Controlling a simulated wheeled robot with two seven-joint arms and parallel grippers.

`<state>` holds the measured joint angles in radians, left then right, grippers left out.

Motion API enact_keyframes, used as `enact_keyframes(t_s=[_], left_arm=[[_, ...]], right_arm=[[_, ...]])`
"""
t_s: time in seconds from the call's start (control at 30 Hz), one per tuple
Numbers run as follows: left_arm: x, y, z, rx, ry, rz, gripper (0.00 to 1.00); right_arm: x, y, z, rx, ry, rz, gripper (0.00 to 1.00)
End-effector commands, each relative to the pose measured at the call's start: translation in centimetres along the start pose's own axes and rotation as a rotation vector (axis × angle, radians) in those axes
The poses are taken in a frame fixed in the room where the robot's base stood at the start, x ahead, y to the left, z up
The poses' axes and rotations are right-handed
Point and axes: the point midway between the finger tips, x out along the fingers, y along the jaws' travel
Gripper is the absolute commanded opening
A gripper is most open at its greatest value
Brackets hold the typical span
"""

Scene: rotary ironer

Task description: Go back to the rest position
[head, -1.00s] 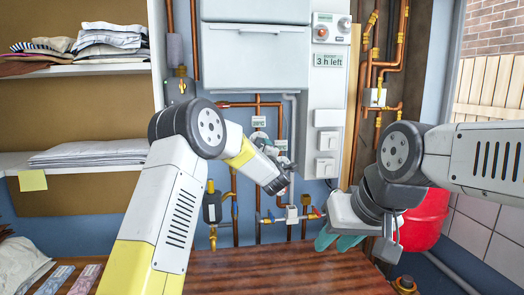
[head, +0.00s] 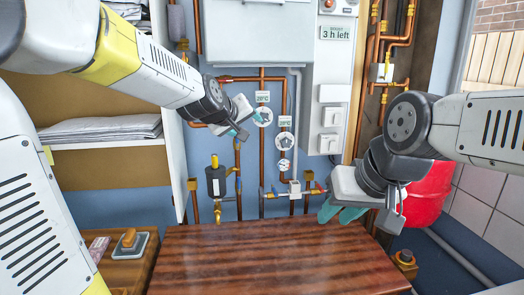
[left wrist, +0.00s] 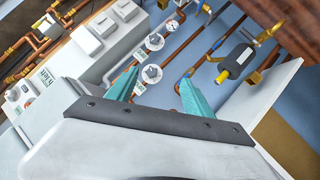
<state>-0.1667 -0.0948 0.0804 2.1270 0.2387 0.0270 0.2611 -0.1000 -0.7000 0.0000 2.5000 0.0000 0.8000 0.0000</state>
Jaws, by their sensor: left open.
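My left gripper (head: 238,132) is in the air in front of the pipes and gauges, left of centre in the head view. Its two teal fingers (left wrist: 160,90) are spread apart with nothing between them in the left wrist view. My right gripper (head: 345,213) hangs at the right over the far right part of the wooden table. Its teal fingers point down and are partly hidden by its own body, so I cannot tell how far apart they are.
The wooden table top (head: 260,262) is bare. Copper pipes with round gauges (head: 285,141) run up the blue wall. Shelves with folded linen (head: 100,130) stand at the left. A red vessel (head: 430,196) is behind my right arm. A stamp-like tool (head: 129,240) lies at the lower left.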

Motion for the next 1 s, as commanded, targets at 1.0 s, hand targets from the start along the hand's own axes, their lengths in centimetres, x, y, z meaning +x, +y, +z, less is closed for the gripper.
enact_keyframes(t_s=[1.0], left_arm=[[-22.4,-13.6,17.1,0.378,-0.501,-0.241,0.6]], right_arm=[[0.0,0.0,0.0,0.0,0.0,0.0,0.31]])
